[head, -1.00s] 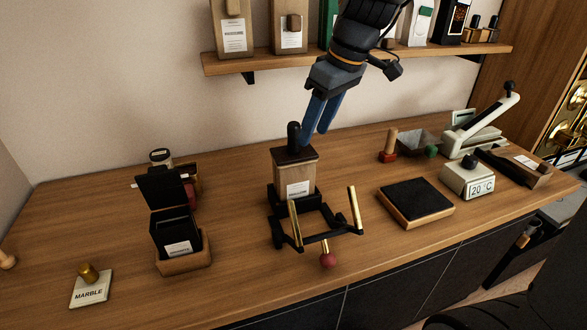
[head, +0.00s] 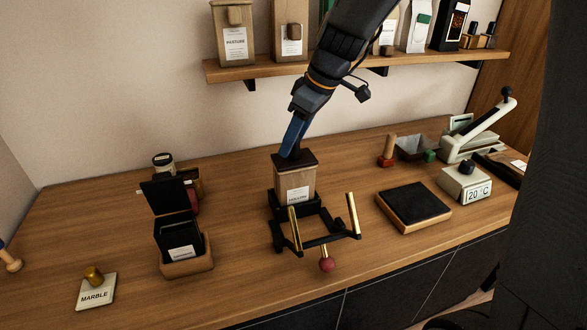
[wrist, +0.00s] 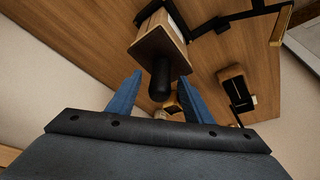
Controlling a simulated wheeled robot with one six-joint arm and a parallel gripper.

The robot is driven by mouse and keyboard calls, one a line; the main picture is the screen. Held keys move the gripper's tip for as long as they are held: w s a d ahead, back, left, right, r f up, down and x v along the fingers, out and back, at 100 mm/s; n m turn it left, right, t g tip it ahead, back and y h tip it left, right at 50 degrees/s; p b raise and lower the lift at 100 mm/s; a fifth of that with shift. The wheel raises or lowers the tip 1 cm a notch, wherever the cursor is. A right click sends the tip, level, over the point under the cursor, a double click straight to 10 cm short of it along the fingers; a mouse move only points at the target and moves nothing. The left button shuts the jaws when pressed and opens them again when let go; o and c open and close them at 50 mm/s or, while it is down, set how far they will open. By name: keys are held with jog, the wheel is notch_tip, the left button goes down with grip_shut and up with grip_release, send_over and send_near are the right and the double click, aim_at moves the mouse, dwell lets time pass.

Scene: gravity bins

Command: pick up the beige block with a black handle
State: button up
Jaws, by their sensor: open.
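The beige block (head: 295,178) stands upright at the back of a black frame on the counter, with a dark top and a white label on its front. In the wrist view the block (wrist: 162,36) shows at the top, and its black handle (wrist: 160,82) points toward me between the two blue fingers. My gripper (head: 289,152) is open, pointing down just above the block's top. In the wrist view my gripper (wrist: 161,78) has its fingertips on either side of the handle, with no clear contact. In the head view the fingers hide the handle.
The black frame (head: 318,240) has brass posts and a red ball in front. An open dark box (head: 180,235) stands left, a black-topped pad (head: 414,203) right. The shelf (head: 380,62) with packages runs behind my arm.

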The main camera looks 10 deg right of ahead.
grip_shut()
dwell(0.5)
